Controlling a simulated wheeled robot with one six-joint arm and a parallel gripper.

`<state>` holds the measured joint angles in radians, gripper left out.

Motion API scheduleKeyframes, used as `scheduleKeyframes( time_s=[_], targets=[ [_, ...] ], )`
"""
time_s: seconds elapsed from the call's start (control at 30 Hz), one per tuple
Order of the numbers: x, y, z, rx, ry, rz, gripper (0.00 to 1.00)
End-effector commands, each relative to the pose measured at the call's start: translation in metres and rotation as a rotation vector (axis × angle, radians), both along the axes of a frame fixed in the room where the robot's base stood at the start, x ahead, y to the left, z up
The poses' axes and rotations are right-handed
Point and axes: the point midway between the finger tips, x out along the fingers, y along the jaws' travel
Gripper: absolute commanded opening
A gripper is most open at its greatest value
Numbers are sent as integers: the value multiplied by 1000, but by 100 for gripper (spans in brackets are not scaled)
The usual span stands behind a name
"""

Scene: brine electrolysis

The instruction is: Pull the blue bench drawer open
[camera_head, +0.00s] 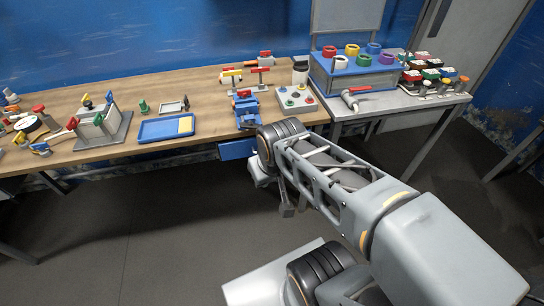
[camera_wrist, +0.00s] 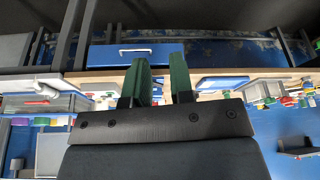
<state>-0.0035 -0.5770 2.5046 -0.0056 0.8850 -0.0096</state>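The blue bench drawer (camera_head: 237,149) sits under the front edge of the wooden bench and looks shut in the head view. In the wrist view, which appears upside down, its blue front (camera_wrist: 110,57) shows ahead with a pale bar handle (camera_wrist: 135,50). My gripper (camera_wrist: 160,62) has two green fingers standing apart with an empty gap between them. The fingers overlap the right part of the drawer front in that view, with the handle to the left of the gap. I see no contact with the handle. In the head view my arm hides the gripper's fingertips.
The wooden bench top (camera_head: 210,90) holds a blue tray (camera_head: 166,129), a blue vise-like device (camera_head: 246,110) and a grey button box (camera_head: 296,99). A metal table (camera_head: 395,101) with a blue rack stands at right. The floor in front is clear.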

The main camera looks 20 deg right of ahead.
Motion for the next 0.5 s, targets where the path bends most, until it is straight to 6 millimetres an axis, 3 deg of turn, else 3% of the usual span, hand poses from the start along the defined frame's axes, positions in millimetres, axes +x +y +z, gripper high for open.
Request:
scheduleKeyframes(
  time_s=[0.13, 0.27, 0.4, 0.5],
  targets=[
    [28, -31, -33, -109, -102, 22, 22],
    [75, -74, -72, -322, -277, 139, 22],
    [123, -122, -110, -597, -469, 346, 22],
    [148, -144, -136, -766, -584, 522, 22]
  ],
)
